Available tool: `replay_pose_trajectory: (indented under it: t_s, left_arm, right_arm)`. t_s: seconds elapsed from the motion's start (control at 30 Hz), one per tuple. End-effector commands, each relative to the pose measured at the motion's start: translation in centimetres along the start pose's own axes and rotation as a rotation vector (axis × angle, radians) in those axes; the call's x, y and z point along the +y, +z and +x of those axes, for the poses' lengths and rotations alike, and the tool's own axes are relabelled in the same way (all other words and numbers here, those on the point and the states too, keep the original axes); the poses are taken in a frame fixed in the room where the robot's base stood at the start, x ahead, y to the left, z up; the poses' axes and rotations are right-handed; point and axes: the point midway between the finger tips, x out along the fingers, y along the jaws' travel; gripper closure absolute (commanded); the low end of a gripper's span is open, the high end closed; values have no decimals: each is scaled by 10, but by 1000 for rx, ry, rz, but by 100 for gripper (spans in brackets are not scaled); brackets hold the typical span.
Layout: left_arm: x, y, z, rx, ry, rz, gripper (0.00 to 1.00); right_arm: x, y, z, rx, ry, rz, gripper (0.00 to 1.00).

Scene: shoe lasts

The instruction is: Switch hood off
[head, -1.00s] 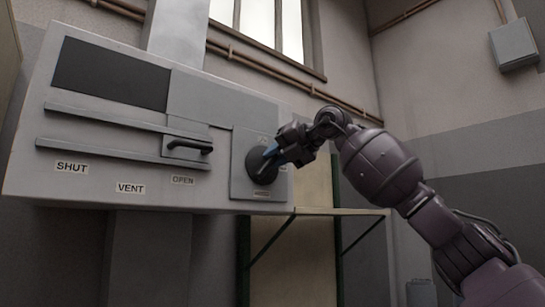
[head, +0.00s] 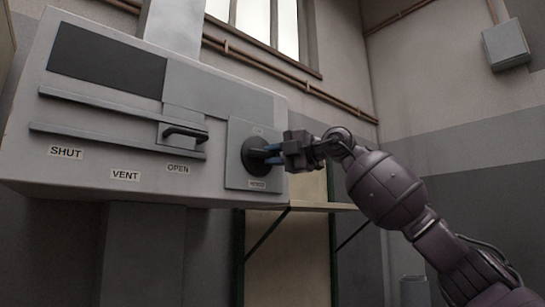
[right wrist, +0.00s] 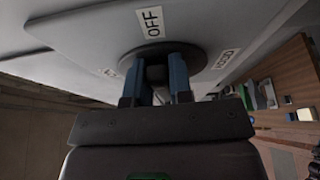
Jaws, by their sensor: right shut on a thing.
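The hood control is a round dark knob (head: 256,156) on a grey square panel (head: 238,177) at the right end of a large pale grey box. My right gripper (head: 268,154) reaches it from the right, its blue fingers shut on the knob's grip. In the right wrist view the fingers (right wrist: 154,77) stand on either side of the dark grip, in front of the round base (right wrist: 196,54). There an OFF label (right wrist: 151,22) sits above the knob and a HOOD label (right wrist: 226,58) to its right; a third label at left is partly hidden. My left gripper is not in view.
A narrow shelf (head: 322,206) on brackets is below right of the panel. Free room lies right of my arm.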

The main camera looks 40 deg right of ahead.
Motion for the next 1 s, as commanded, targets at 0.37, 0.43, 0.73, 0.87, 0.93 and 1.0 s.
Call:
replay_pose_trajectory:
  t_s: [0.37, 0.43, 0.73, 0.87, 0.93, 1.0]
  left_arm:
    - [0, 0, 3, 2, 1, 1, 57]
    - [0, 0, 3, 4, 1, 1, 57]
    - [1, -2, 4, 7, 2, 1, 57]
    - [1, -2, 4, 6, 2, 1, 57]
    - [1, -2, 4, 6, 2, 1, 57]
    - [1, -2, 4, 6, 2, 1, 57]
  right_arm:
    - [-2, 0, 0, -1, 27, 64, 100]
    - [-2, 0, 0, -1, 27, 66, 100]
    - [-2, 0, 0, 0, 27, 67, 75]
    - [-2, 0, 0, 0, 26, 66, 55]
    - [-2, 0, 0, 0, 26, 65, 54]
    - [-2, 0, 0, 0, 26, 65, 54]
